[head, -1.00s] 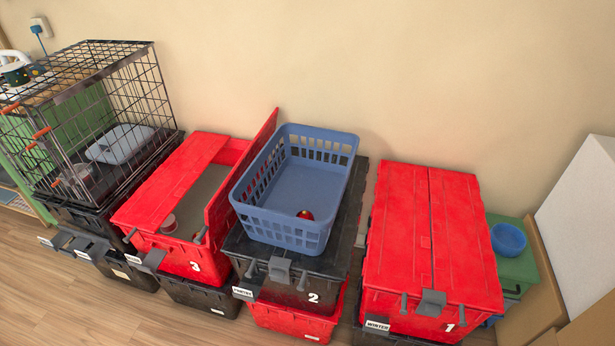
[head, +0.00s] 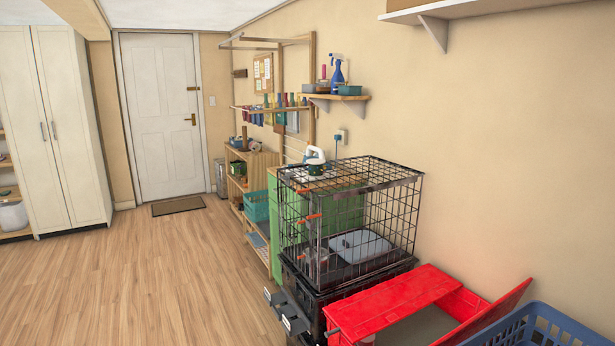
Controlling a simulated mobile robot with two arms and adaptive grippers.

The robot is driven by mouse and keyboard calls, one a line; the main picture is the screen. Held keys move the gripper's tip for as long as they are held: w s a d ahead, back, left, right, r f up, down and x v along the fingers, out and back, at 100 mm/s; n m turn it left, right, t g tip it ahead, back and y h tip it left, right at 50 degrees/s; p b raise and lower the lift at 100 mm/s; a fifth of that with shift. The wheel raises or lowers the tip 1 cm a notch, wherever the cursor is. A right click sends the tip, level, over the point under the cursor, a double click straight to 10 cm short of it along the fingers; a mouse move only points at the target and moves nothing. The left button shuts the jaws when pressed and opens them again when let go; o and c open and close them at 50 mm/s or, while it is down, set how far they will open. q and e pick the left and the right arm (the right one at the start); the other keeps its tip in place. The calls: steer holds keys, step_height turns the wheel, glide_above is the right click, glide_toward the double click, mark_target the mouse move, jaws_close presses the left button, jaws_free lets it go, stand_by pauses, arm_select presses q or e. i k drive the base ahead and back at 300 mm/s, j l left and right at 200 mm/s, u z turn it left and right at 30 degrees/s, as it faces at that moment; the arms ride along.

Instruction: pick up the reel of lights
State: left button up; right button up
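I cannot clearly make out a reel of lights in this view. The open red tote (head: 385,303) stands at the lower right with one lid flap raised. A small pale thing (head: 367,341) shows at its near side by the bottom edge, mostly cut off, and I cannot tell what it is. A small round thing (head: 254,146) sits on top of the wooden shelf unit by the far wall, too small to identify. Neither of my grippers is in view.
A black wire crate (head: 390,215) stands on black totes (head: 305,300) left of the red tote. A blue basket (head: 540,328) is at the lower right corner. A white door (head: 158,120), doormat (head: 178,205) and white cabinet (head: 50,130) are farther back. The wooden floor (head: 130,285) at left is clear.

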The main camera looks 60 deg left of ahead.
mark_target(316, 167)
steer(key=u, duration=1.7)
steer(key=i, duration=0.05)
